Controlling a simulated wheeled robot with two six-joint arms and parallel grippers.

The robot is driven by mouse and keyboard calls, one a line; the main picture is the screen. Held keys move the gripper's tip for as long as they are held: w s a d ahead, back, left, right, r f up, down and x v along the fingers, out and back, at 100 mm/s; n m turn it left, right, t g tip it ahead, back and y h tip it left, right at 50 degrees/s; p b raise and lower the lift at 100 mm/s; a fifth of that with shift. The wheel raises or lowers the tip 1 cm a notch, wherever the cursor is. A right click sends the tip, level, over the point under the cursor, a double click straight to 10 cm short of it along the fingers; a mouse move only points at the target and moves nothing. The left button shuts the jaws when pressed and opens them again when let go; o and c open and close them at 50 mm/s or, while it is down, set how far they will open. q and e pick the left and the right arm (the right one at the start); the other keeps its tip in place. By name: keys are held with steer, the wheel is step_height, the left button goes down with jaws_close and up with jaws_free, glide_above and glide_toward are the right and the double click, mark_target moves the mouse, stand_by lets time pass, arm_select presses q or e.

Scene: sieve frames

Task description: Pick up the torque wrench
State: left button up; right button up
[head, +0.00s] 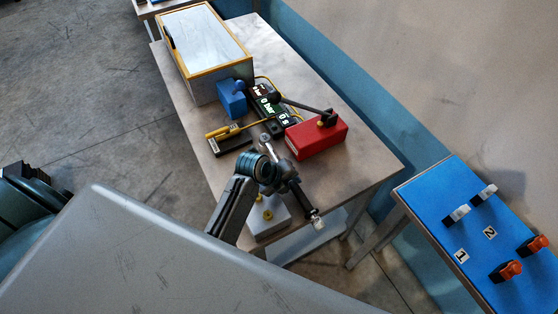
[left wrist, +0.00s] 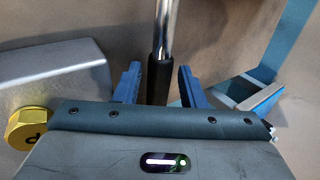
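The torque wrench shows in the left wrist view as a chrome shaft with a black handle (left wrist: 160,80). In the head view its black grip end (head: 309,206) sticks out past my left gripper (head: 288,180), near the table's front edge. In the left wrist view my left gripper (left wrist: 160,85) has its blue fingers on either side of the handle. A gap shows on both sides, so it is open and not closed on the wrench. The gripper body hides the lower handle. My right gripper is not in view.
A red box (head: 318,141), black labelled rack (head: 265,106), blue block (head: 232,99) and yellow-edged case (head: 205,45) stand on the table (head: 365,165). A grey block with brass knobs (head: 270,222) is close beside my left arm. A blue panel (head: 470,185) with clamps stands right.

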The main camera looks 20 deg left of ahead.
arm_select(q)
steer(key=shift+x, duration=0.9)
jaws_close()
steer(key=shift+w+r, duration=0.1)
